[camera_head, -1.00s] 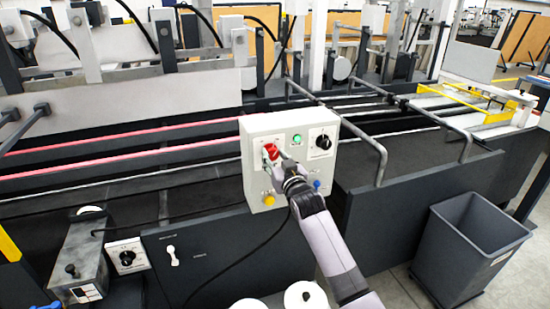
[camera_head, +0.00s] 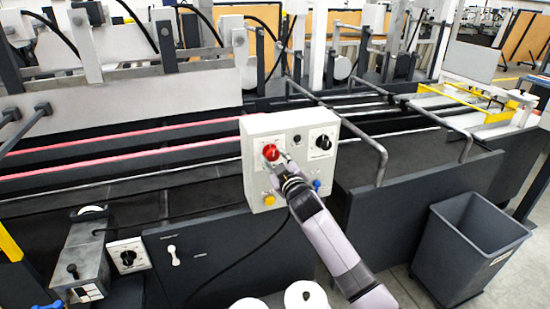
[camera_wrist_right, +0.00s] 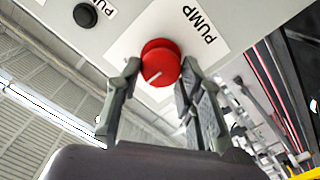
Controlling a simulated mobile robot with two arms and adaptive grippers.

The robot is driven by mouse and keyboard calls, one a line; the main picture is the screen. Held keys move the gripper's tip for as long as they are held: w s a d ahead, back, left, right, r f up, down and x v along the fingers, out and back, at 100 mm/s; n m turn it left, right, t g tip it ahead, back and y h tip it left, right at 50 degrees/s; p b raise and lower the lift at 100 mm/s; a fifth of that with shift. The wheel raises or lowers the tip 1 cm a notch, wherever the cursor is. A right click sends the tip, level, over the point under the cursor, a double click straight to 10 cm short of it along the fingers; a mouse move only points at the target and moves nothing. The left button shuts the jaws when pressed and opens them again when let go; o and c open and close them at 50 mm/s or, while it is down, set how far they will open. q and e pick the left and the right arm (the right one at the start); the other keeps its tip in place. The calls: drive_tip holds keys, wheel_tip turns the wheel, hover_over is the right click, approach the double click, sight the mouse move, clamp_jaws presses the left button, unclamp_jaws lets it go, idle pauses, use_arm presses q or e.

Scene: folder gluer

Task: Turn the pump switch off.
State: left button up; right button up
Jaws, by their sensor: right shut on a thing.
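The pump switch is a red round knob (camera_head: 270,151) on the upper left of a pale control box (camera_head: 262,179). In the right wrist view the red knob (camera_wrist_right: 160,60) carries a white pointer line and sits beside a PUMP label (camera_wrist_right: 199,25). My right gripper (camera_head: 277,163) reaches it from the front, its two fingers on either side of the knob and shut on it. In the head view the gripper partly hides the knob's lower right. The indicator lamp (camera_head: 297,139) beside the knob looks dark. My left gripper is not in view.
A black rotary knob (camera_head: 323,142) is on the box's upper right. A yellow button (camera_head: 269,198) and a blue button (camera_head: 317,185) are below. Metal rails (camera_head: 384,165) stand right of the box. A grey bin (camera_head: 470,245) stands on the floor at right.

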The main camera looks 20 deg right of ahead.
drive_tip(key=n, duration=0.3)
drive_tip(key=shift+n, duration=0.3)
drive_tip(key=shift+a+n+p, duration=0.1)
drive_tip(key=shift+n+p, duration=0.25)
drive_tip(key=shift+n, duration=1.45)
drive_tip(key=shift+f, duration=0.1)
drive_tip(key=o, duration=1.1)
drive_tip(key=shift+o, duration=0.2)
drive_tip(key=s, duration=1.2)
drive_tip(key=shift+d, duration=0.2)
